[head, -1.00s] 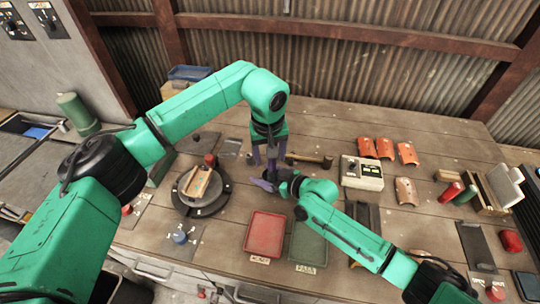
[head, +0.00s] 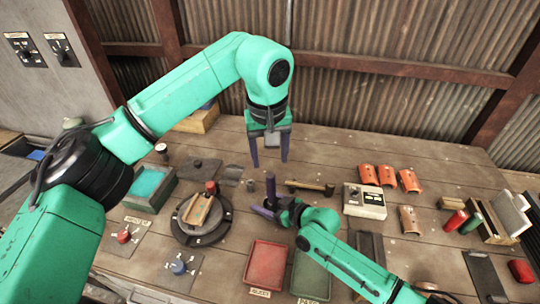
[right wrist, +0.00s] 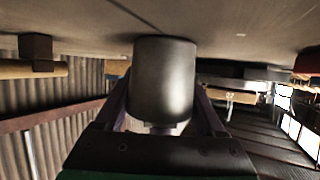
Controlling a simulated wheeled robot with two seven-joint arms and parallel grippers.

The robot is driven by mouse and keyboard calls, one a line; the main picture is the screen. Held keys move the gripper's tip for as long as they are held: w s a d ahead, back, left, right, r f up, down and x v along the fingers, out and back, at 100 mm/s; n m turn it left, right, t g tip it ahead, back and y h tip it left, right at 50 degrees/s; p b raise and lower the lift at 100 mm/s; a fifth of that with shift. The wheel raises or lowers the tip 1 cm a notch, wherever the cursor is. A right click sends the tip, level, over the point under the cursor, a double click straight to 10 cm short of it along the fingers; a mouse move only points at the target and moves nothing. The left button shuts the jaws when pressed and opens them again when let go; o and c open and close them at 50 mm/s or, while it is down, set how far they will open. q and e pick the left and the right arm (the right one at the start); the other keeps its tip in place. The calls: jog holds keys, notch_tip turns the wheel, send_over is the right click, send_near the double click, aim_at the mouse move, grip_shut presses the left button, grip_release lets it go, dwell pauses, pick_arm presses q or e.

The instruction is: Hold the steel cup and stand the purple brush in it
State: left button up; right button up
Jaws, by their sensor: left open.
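The steel cup (right wrist: 163,80) is a grey metal cylinder in the right wrist view, with the fingers of my right gripper on both sides of it. In that view its far end meets the tabletop. In the head view my right gripper (head: 272,208) is low over the table and mostly hides the cup. A narrow dark purple-grey upright piece, which looks like the purple brush (head: 270,184), rises at its fingers. Its lower end is hidden, so its seat in the cup is unclear. My left gripper (head: 270,162) is open and empty, above and behind the brush, apart from it.
A round dark turntable (head: 203,218) with a wooden block is on the left. A red tray (head: 265,266) and a green tray (head: 310,277) lie in front. A hammer (head: 308,187) and a control box (head: 364,201) lie to the right. The back middle of the table is clear.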

jog(key=o, duration=0.4)
jog(key=shift+d, duration=0.1)
jog(key=v, duration=1.1)
jog(key=shift+s, duration=0.1)
jog(key=shift+s+d+r, duration=0.25)
